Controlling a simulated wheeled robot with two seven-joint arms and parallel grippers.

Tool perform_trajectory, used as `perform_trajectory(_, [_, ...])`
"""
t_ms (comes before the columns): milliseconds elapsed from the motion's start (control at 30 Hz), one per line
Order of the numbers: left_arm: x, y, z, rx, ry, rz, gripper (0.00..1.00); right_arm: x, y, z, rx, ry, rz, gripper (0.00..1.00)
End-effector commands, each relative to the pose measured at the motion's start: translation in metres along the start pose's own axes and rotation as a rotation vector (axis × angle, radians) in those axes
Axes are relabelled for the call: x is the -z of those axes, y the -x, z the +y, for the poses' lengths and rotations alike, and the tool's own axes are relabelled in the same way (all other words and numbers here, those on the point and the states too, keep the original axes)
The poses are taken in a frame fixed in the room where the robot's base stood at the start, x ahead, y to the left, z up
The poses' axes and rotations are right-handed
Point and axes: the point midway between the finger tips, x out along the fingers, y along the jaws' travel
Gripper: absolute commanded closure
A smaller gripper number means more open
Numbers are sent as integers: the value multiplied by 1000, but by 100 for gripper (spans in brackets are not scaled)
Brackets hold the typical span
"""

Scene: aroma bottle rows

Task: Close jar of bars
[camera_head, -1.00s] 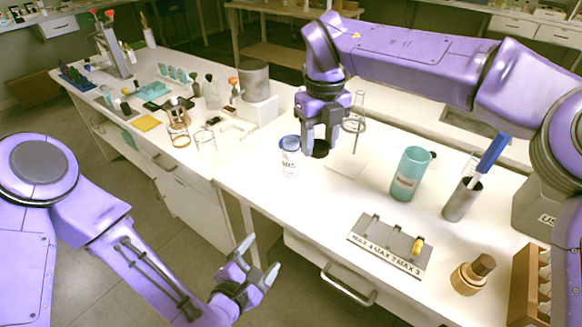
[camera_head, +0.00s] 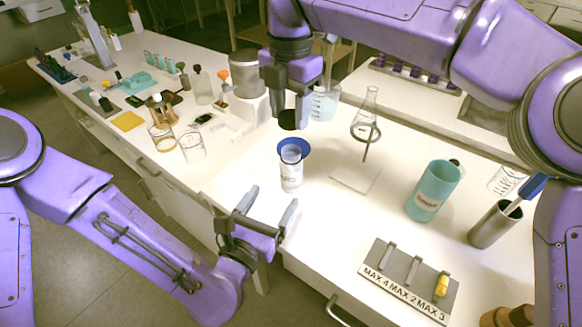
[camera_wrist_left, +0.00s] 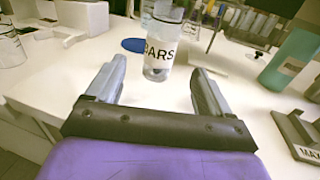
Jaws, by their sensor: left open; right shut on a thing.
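The jar of bars (camera_head: 291,175) stands upright on the white bench, clear with a white label; its lettering "BARS" faces me in the left wrist view (camera_wrist_left: 158,54). I see no lid on its mouth. My left gripper (camera_head: 266,208) is open and empty, in front of the jar; in its wrist view the jar stands just beyond and between the fingertips. My right gripper (camera_head: 291,104) is shut on a round black piece (camera_head: 288,121), probably the lid, held above and behind the jar.
A blue disc (camera_wrist_left: 134,45) lies behind the jar. A ring stand with flask (camera_head: 366,132), a teal cup (camera_head: 432,193) and a grey holder labelled MAX (camera_head: 400,283) stand to the right. Glass beakers (camera_head: 192,150) stand to the left.

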Motion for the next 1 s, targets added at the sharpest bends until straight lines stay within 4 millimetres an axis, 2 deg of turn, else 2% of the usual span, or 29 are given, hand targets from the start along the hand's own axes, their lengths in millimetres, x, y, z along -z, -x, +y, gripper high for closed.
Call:
perform_trajectory(167, [2,-8,1,0,-1,3,19,-3,-3,2,3,2,4,80])
perform_trajectory(267, [3,-21,2,0,-1,3,19,-5,-4,3,4,1,5,80])
perform_trajectory(600, [4,-88,2,0,-1,4,19,-5,-4,3,4,2,5,80])
perform_trajectory(733, [4,-108,2,0,-1,5,19,-5,-4,3,4,2,5,80])
perform_trajectory(1000, [4,-125,1,1,0,7,19,-5,-4,3,4,3,5,80])
